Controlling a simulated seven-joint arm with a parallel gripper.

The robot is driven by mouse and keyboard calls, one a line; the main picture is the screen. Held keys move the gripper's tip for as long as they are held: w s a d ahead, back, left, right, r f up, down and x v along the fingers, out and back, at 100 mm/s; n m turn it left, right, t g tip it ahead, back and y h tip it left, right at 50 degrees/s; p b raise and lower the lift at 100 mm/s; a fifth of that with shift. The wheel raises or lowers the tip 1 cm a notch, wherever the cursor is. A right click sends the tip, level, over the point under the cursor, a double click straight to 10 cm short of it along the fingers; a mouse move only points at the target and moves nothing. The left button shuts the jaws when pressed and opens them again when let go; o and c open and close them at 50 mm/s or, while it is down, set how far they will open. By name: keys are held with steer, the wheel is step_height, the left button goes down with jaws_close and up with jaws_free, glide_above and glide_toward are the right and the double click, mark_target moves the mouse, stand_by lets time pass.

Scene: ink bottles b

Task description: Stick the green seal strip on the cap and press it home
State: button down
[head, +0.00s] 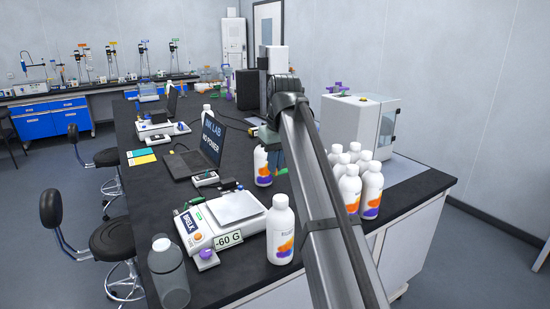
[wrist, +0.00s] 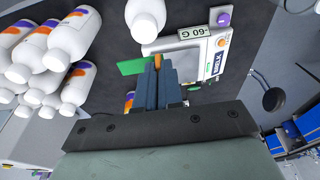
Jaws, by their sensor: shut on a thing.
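My gripper (wrist: 158,68) is shut on the green seal strip (wrist: 132,67), which sticks out flat to the left of the fingertips in the wrist view. A small orange piece shows between the fingertips. In the head view a bit of the strip (head: 282,171) shows low beside my arm, which hides most of the gripper. A white capped bottle (head: 263,167) stands just left of it. Another white capped bottle (head: 281,232) stands at the front by the scale; it also shows above the fingertips in the wrist view (wrist: 144,17). Which cap is meant cannot be told.
A scale (head: 212,228) reading -60 G stands on the black bench, with a grey translucent bottle (head: 168,272) in front. Several white bottles (head: 361,180) crowd the right side. A laptop (head: 200,148) and a white machine (head: 358,124) stand farther back.

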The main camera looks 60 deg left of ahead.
steer(key=shift+f, duration=3.65)
steer(key=shift+f, duration=0.45)
steer(key=c, duration=1.2)
jaws_free()
steer(key=shift+r, duration=0.1)
steer(key=shift+r, duration=3.4)
